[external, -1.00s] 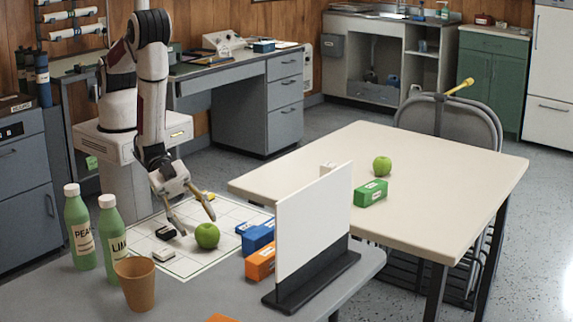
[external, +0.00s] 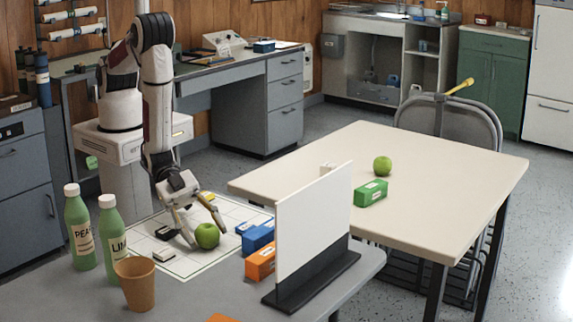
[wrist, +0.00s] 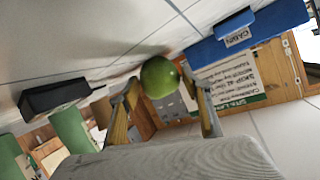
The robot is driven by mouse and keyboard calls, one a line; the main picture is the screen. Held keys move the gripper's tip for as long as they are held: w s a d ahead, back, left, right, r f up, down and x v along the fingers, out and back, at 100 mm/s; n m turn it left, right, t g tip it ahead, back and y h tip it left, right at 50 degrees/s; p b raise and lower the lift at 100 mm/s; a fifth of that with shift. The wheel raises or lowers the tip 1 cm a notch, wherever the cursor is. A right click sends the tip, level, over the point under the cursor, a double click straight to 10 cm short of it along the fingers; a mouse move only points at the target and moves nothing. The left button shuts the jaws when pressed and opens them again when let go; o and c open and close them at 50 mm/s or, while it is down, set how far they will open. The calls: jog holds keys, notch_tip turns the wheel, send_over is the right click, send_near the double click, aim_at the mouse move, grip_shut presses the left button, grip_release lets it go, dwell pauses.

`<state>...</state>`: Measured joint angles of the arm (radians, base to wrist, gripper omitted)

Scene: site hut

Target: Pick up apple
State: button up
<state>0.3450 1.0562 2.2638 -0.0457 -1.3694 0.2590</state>
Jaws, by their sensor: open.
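A green apple (external: 207,236) sits on the white gridded sheet (external: 190,265) on the grey table. Another green apple (external: 382,166) stands on the cream table to the right. My gripper (external: 207,232) is low over the sheet with its fingers spread around the near apple, one on each side. In the wrist view the apple (wrist: 160,77) shows between the two open fingertips (wrist: 165,95). I cannot tell whether the fingers touch it.
Blue boxes (external: 258,238) and an orange box (external: 260,262) lie right of the apple, beside an upright white panel (external: 315,222). Green bottles (external: 78,228) and a brown cup (external: 136,284) stand at the left front. A black block (external: 165,232) and a white block (external: 164,255) lie left of the apple.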

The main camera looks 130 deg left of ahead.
jog(key=shift+x, duration=0.8)
jog(key=c, duration=1)
